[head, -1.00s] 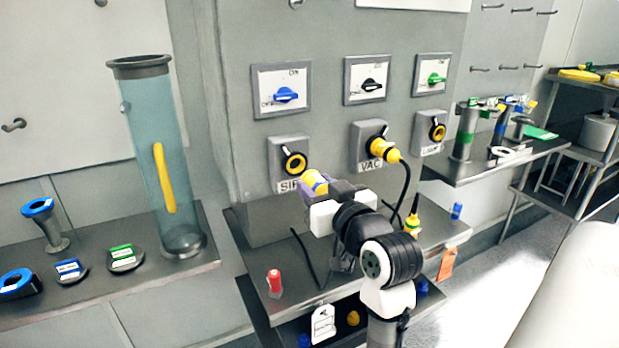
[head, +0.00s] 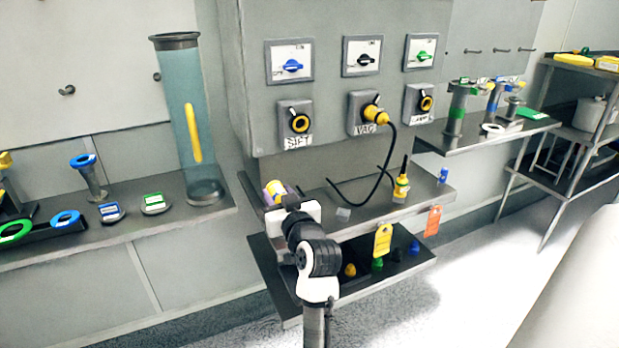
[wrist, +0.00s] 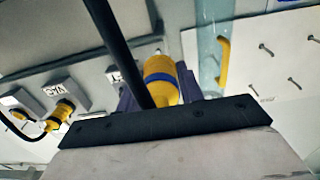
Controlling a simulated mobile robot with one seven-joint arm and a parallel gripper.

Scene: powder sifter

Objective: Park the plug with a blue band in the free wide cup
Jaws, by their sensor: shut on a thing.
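The plug with a blue band (wrist: 160,78) is yellow and held between the purple fingers of my gripper (wrist: 158,88) in the wrist view. My gripper (head: 277,193) is shut on it. In the head view the yellow plug shows only partly, at the left end of the middle shelf (head: 418,196) below the sockets. The gripper appears above that shelf, clear of the SIFT socket (head: 299,122). I cannot make out a free wide cup; my arm hides part of the shelf. A small pale clear piece (head: 343,212) lies near the shelf's front edge.
A yellow plug (head: 402,183) stands upright on the shelf's right, with a blue piece (head: 442,175) beyond it. A yellow plug (head: 375,116) with a black cable sits in the VAC socket. Tags (head: 383,240) hang at the front. The lower tray (head: 415,262) holds coloured caps.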

